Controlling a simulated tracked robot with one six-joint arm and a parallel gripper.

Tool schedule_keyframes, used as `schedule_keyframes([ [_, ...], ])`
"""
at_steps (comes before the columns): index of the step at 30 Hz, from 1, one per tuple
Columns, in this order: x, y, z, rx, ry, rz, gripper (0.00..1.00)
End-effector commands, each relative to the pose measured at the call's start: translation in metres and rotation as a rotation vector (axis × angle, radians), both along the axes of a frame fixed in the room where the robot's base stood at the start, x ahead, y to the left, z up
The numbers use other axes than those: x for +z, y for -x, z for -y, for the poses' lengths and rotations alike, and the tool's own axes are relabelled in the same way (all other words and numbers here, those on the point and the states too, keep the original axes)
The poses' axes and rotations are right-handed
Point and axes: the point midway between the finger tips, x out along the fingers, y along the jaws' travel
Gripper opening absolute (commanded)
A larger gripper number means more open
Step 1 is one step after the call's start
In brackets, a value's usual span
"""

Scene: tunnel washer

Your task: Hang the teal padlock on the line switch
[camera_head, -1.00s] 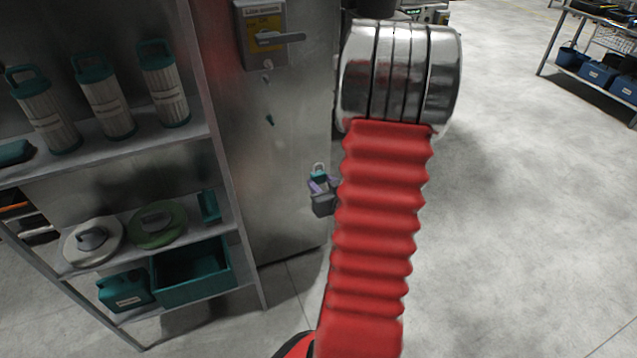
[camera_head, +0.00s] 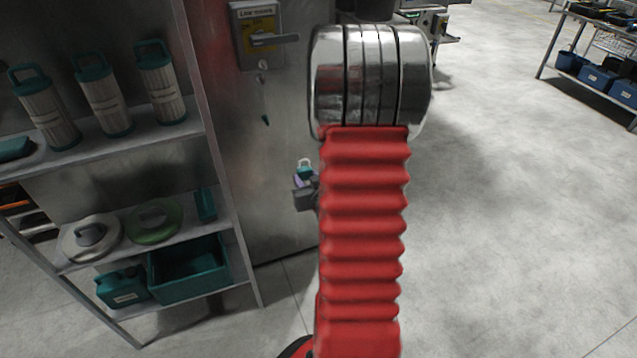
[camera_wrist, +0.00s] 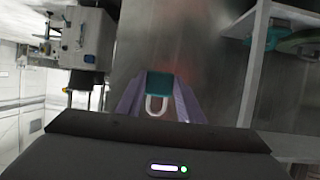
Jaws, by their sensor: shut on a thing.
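The teal padlock (camera_head: 304,170) with its pale shackle is at the end of my gripper (camera_head: 304,182), in front of the grey metal cabinet, left of my red arm. In the wrist view the padlock (camera_wrist: 160,85) sits between the two purple fingers of my gripper (camera_wrist: 160,98), which is shut on it. Its shackle points down in that picture. The line switch (camera_head: 258,35), a grey box with a yellow plate and a grey handle, is on the cabinet front, above and left of the padlock and apart from it. My arm hides part of the gripper in the head view.
A metal shelf (camera_head: 150,140) stands left of the cabinet (camera_head: 290,110), with white filters (camera_head: 105,100), round lids (camera_head: 92,238) and a teal bin (camera_head: 190,268). A small dark teal item (camera_head: 265,120) is on the cabinet front below the switch. Open floor lies to the right.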

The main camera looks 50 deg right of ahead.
Motion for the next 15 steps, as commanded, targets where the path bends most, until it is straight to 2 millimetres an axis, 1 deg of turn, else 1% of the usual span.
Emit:
schedule_keyframes([
  [1,0.003,-0.009,-0.007,0.012,0.002,0.001,0.10],
  [5,0.010,-0.034,-0.028,0.038,0.005,0.001,0.10],
  [8,0.015,-0.055,-0.049,0.066,0.004,0.001,0.10],
  [11,0.021,-0.075,-0.071,0.098,0.005,0.002,0.10],
  [15,0.029,-0.100,-0.107,0.146,0.003,0.001,0.10],
])
